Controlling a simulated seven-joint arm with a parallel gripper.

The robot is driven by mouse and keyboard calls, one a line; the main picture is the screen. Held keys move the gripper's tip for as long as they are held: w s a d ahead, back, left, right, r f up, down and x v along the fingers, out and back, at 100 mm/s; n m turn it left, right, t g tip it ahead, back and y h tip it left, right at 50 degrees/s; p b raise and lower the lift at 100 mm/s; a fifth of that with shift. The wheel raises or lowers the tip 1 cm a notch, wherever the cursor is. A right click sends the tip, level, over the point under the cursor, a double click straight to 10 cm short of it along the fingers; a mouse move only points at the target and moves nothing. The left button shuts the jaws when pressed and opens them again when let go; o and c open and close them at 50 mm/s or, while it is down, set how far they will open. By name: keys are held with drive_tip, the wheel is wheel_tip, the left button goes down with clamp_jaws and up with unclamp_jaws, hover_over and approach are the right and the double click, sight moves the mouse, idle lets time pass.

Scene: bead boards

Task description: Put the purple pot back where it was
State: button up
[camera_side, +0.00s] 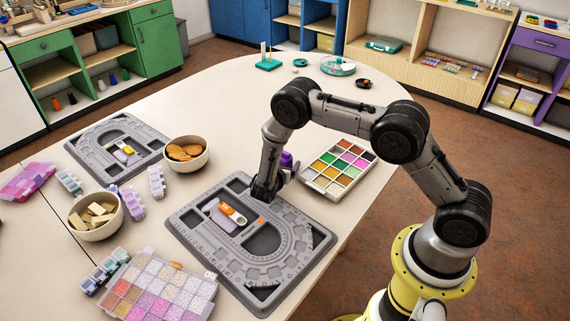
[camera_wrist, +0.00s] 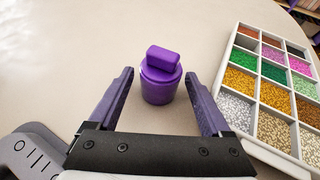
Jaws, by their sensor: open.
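The purple pot (camera_wrist: 160,82) stands upright on the pale table, with a purple block-shaped top. In the wrist view it sits between and just beyond the fingertips of my gripper (camera_wrist: 162,90), which is open and not touching it as far as I can tell. In the side view the pot (camera_side: 286,159) is partly hidden behind my gripper (camera_side: 264,192), beside the far edge of the near grey bead board (camera_side: 190,238).
A white tray of coloured beads (camera_side: 313,181) lies right of the pot; it also shows in the wrist view (camera_wrist: 238,125).

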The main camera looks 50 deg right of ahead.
drive_tip(key=v, duration=1.2)
drive_tip(key=shift+r, duration=0.1)
drive_tip(key=s+d+r+m+g+y, duration=0.2)
drive_tip(key=s+r+m, duration=0.35)
drive_tip(key=r, duration=0.35)
drive_tip(key=s+d+r+m+g+y, duration=0.25)
drive_tip(key=s+r+m, duration=0.3)
drive_tip(key=r, duration=0.35)
drive_tip(key=s+a+r+m+t+y, duration=0.1)
drive_tip(key=s+a+r+m+y, duration=0.1)
drive_tip(key=s+r+m, duration=0.1)
drive_tip(key=s+a+r+m+t+y, duration=0.2)
drive_tip(key=s+a+r+m+y, duration=0.1)
drive_tip(key=s, duration=0.5)
drive_tip(key=s+a+r+m+t+y, duration=0.2)
drive_tip(key=s+a+r+m+y, duration=0.1)
drive_tip(key=s+m, duration=0.2)
drive_tip(key=shift+s+r+m, duration=0.25)
drive_tip(key=shift+s+m, duration=0.05)
drive_tip(key=shift+s, duration=0.45)
